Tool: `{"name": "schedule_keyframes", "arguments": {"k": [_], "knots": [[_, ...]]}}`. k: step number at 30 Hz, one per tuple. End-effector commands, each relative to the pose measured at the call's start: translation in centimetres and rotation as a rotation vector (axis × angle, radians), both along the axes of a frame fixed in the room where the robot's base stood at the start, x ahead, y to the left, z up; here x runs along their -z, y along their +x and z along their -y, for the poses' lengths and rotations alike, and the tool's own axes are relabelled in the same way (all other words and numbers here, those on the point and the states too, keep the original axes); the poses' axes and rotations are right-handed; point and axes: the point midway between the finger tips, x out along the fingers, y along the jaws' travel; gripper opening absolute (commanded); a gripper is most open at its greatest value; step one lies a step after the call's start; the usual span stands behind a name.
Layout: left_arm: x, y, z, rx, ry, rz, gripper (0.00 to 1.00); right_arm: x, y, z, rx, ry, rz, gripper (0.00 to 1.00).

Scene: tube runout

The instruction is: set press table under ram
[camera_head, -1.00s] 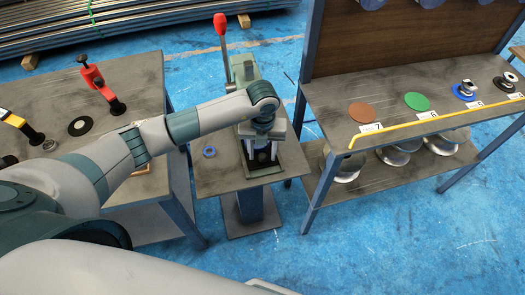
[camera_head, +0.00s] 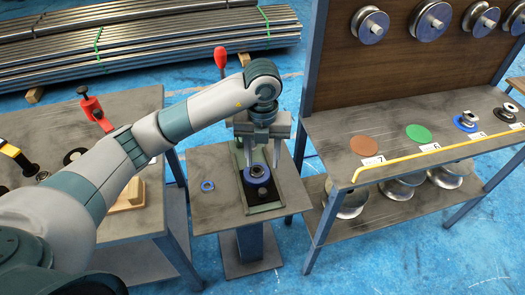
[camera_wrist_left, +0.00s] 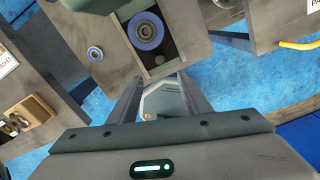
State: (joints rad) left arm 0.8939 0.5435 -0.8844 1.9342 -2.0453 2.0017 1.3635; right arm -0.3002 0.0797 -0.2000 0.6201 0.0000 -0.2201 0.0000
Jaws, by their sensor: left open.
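The press stands on a small pedestal table (camera_head: 218,217); its red-knobbed lever (camera_head: 220,58) is upright behind my arm. Its green-grey base (camera_head: 265,208) runs toward the front. On this base sits the press table, carrying a blue ring-shaped part (camera_head: 256,171) with a dark knob (camera_head: 262,193) in front of it. In the left wrist view, the blue ring (camera_wrist_left: 145,31) and dark knob (camera_wrist_left: 158,57) lie just beyond the fingertips. My left gripper (camera_head: 270,152) is open and empty, above the press and apart from the knob. My arm hides the ram. My right gripper is not in view.
A loose blue ring (camera_head: 208,185) lies left of the press base. A workbench (camera_head: 150,97) with red and yellow tools stands left. A shelf bench (camera_head: 340,135) with coloured discs, a yellow rail and wheels stands right. Metal tubes (camera_head: 150,40) lie behind.

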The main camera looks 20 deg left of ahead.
Motion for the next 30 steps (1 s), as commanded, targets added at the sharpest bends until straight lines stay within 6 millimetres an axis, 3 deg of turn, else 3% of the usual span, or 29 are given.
{"name": "schedule_keyframes", "arguments": {"k": [3,9,24,30], "knots": [[-1.8,0.1,0.0,0.001,0.001,0.004,0.44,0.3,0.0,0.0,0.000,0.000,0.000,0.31],[-3.3,0.0,0.0,0.000,0.001,0.002,0.44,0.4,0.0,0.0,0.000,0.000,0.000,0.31],[-3.6,0.0,0.0,0.006,0.000,0.000,0.44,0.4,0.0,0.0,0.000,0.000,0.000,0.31],[-3.8,-0.2,0.3,0.122,0.000,0.007,0.44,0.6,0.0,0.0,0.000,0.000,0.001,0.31]]}}
